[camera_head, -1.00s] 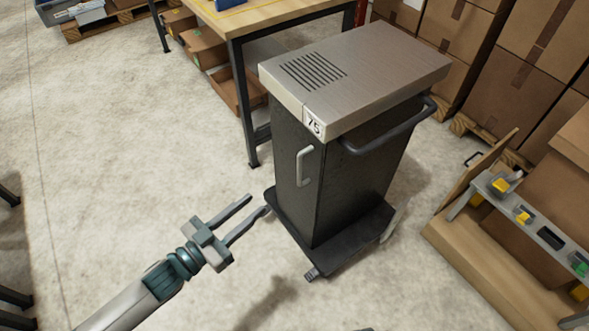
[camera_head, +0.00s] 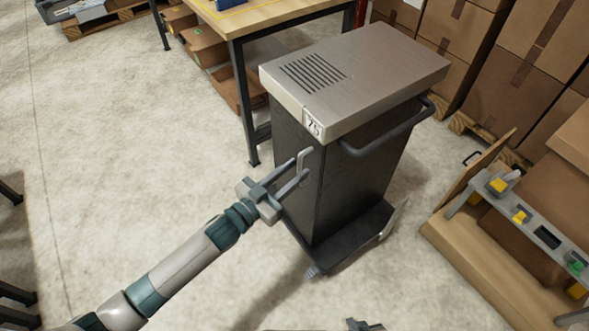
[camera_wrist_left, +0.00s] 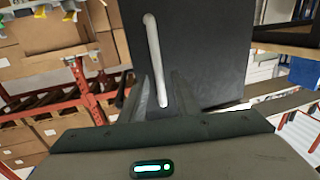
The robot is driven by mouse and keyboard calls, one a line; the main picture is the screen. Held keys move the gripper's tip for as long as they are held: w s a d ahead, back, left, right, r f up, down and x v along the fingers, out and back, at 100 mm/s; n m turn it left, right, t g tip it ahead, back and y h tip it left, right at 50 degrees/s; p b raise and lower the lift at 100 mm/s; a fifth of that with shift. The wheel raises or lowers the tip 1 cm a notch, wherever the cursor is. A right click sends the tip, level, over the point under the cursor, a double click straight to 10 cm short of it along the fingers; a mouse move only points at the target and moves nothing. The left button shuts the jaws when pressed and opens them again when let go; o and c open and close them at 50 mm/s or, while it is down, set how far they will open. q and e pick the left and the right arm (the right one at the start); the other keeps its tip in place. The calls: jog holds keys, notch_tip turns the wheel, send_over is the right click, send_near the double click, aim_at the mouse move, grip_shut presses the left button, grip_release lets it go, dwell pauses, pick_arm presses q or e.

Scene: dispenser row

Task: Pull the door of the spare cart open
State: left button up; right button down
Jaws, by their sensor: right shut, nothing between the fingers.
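The spare cart is a dark cabinet (camera_head: 355,178) with a grey metal top (camera_head: 365,75) and a "75" label. Its narrow door (camera_head: 300,205) faces left and sits flush; it fills the middle of the left wrist view (camera_wrist_left: 205,60). A pale upright bar handle (camera_head: 303,158) is on the door, and shows in the left wrist view (camera_wrist_left: 154,50). My left gripper (camera_head: 294,174) is open at the handle's lower part. In the wrist view the handle's lower end lies between its fingers; contact cannot be told. My right gripper (camera_head: 364,324) is shut and empty, only partly visible at the bottom edge.
A workbench (camera_head: 270,18) stands behind the cart, with bins below. Stacked cardboard boxes (camera_head: 515,85) are at the back right. A low unit with a grey shelf (camera_head: 530,220) stands at right. The floor (camera_head: 130,140) left of the cart is clear.

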pick_arm(q)
jog(key=shift+w+d, duration=0.2)
pick_arm(e)
jog(key=shift+s+d+f, duration=0.2)
jog(key=shift+s+d, duration=0.1)
jog(key=shift+s, duration=0.2)
pick_arm(q)
grip_shut()
pick_arm(e)
jog(key=shift+w+d+r, duration=0.1)
jog(key=shift+w, duration=0.05)
pick_arm(q)
jog(key=shift+a, duration=0.1)
